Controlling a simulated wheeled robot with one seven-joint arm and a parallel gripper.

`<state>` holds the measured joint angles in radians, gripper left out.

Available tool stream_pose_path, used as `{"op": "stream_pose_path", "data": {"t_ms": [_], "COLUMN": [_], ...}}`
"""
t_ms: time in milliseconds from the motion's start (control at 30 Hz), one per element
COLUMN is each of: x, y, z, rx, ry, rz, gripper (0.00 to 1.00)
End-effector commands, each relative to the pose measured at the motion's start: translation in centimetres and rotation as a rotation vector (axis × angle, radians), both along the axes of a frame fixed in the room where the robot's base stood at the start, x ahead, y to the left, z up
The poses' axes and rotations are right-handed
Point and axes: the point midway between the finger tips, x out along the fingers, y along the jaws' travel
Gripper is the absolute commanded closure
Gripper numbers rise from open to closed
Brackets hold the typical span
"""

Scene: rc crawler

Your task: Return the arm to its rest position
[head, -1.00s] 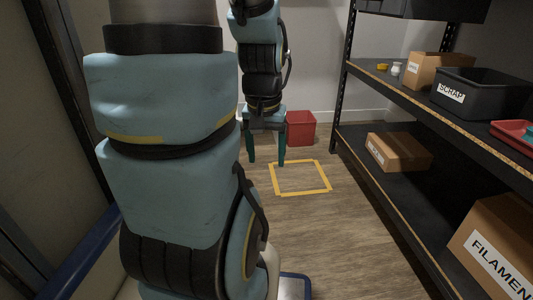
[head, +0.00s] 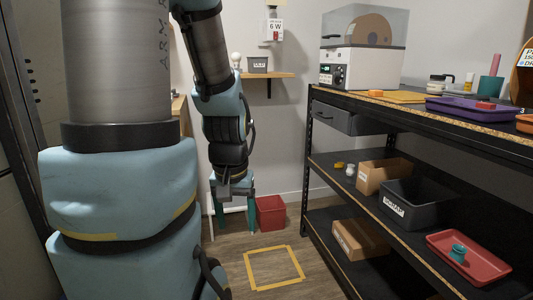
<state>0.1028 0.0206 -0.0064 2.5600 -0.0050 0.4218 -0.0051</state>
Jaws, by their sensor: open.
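My arm fills the left part of the head view, with its wrist hanging down near the middle. My gripper (head: 231,212) points down at the arm's end.
A black shelving unit (head: 315,166) stands along the right. It holds a purple tray (head: 468,112), a dark scrap bin (head: 416,203), cardboard boxes (head: 360,240) and a red tray (head: 478,268). A small wall shelf (head: 270,75) is behind. The floor around the taped square is clear.

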Motion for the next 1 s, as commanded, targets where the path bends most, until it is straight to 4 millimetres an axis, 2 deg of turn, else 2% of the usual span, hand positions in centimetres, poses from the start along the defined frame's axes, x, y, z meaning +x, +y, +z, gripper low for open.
{"op": "stream_pose_path", "data": {"t_ms": [33,500,600,733,1000], "x": [0.0,0.0,0.0,0.0,0.0], "y": [0.0,0.0,0.0,0.0,0.0], "z": [3.3,18.1,20.7,22.4,22.2], "rx": [0.000,0.000,0.000,0.000,0.000], "ry": [0.000,0.000,0.000,0.000,0.000], "rz": [0.000,0.000,0.000,0.000,0.000], "gripper": [0.29,0.29,0.29,0.29,0.31]}}
